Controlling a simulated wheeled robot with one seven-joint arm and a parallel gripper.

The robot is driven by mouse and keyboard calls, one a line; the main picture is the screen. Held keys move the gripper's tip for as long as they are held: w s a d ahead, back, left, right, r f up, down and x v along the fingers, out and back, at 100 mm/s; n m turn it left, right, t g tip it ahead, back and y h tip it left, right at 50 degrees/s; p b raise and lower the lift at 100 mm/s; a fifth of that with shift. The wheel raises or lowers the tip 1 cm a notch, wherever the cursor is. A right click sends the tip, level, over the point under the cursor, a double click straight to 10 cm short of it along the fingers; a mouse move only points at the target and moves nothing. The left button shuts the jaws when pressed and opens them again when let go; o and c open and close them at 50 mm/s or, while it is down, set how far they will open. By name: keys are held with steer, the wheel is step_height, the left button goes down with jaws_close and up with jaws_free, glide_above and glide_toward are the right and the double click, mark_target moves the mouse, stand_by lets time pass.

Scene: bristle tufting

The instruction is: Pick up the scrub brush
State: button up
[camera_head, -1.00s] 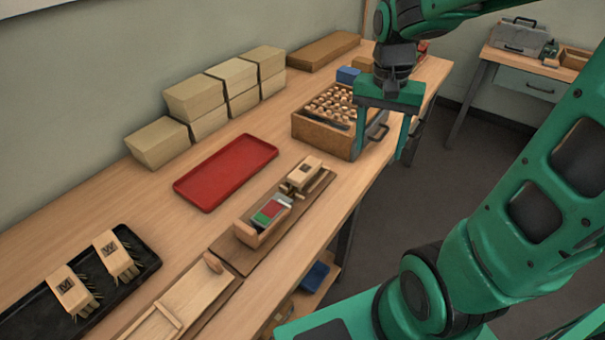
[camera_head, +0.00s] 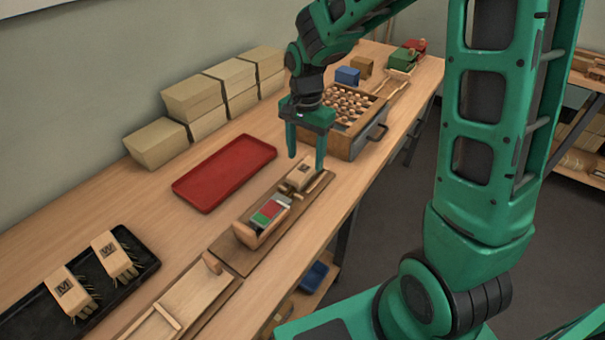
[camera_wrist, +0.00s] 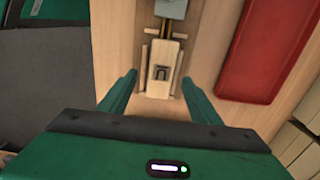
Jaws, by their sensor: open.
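A pale wooden brush block (camera_head: 299,176) with a dark mark on top sits at the far end of a wooden fixture (camera_head: 240,262) on the bench. Two similar blocks, marked W (camera_head: 112,250) and M (camera_head: 66,288), with bristles showing, lie on a black tray (camera_head: 148,252) at left. My gripper (camera_head: 306,161) points down just above the fixture block, open and empty. In the wrist view the block (camera_wrist: 161,66) appears between and slightly beyond the fingertips (camera_wrist: 158,80). The fingers do not appear to touch it. Bristles under this block are hidden.
A red and green clamp-like device (camera_head: 268,211) sits on the fixture close to the block. A red tray (camera_head: 222,174) lies left of it. A wooden box of round pieces (camera_head: 347,143) stands just behind my gripper. Stacked tan blocks (camera_head: 195,97) line the wall.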

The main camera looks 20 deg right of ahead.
mark_target(304, 168)
steer(key=shift+w+a+f, duration=0.1)
steer(key=shift+f, duration=1.25)
steer(key=shift+a+f, duration=0.1)
steer(key=shift+f, duration=1.25)
steer(key=c, duration=1.3)
steer(key=shift+r, duration=0.2)
